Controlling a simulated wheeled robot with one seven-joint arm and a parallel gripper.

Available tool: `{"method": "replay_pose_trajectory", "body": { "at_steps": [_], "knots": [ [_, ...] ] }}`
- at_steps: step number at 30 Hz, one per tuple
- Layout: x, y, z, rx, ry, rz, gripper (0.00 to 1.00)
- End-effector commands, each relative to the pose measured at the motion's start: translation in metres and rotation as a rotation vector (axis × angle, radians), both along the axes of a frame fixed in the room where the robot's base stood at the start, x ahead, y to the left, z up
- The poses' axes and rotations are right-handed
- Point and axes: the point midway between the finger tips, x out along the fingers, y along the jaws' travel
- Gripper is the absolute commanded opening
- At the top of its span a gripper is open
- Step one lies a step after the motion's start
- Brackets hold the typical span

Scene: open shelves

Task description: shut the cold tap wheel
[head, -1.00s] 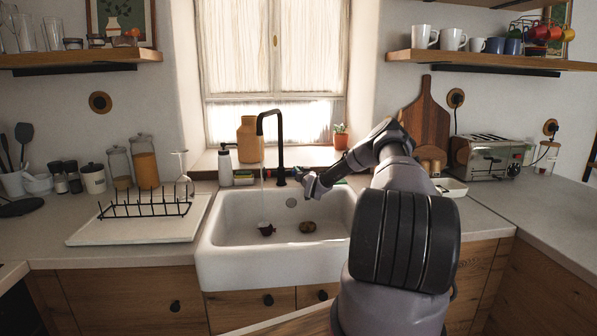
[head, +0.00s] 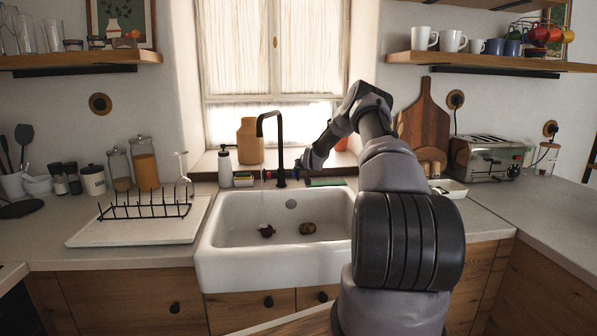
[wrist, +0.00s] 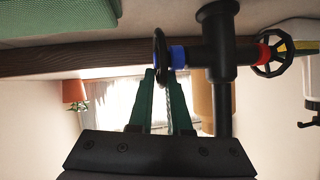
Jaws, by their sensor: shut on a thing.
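The black tap (head: 281,150) stands behind the white sink, and a thin stream of water falls from its spout in the head view. In the wrist view, which is upside down, the cold tap wheel (wrist: 160,55) is a black wheel seen nearly edge-on beside a blue collar (wrist: 178,56) on the tap body (wrist: 217,50). The wheel with the red collar (wrist: 271,54) is on the other side. My gripper (wrist: 168,77) has its green fingers at the blue-collared wheel's rim, shut on it. In the head view my gripper (head: 299,168) is small beside the tap, its fingertips hard to make out.
The sink (head: 275,250) holds two small dark items. A soap bottle (head: 225,163) and a tan jar (head: 249,141) stand left of the tap. A green item (head: 325,182) lies on the ledge under my wrist. A dish rack (head: 145,210) is at left, a toaster (head: 487,157) at right.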

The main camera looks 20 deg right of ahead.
Motion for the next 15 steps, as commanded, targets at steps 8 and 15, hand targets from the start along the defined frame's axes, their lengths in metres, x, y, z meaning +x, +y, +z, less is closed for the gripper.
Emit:
{"method": "replay_pose_trajectory", "body": {
  "at_steps": [8, 15],
  "knots": [
    [0.0041, 0.0020, 0.0005, 0.034, 0.115, 0.003, 0.00],
    [0.0044, 0.0015, -0.0004, 0.045, 0.149, 0.003, 0.00]
  ]
}}
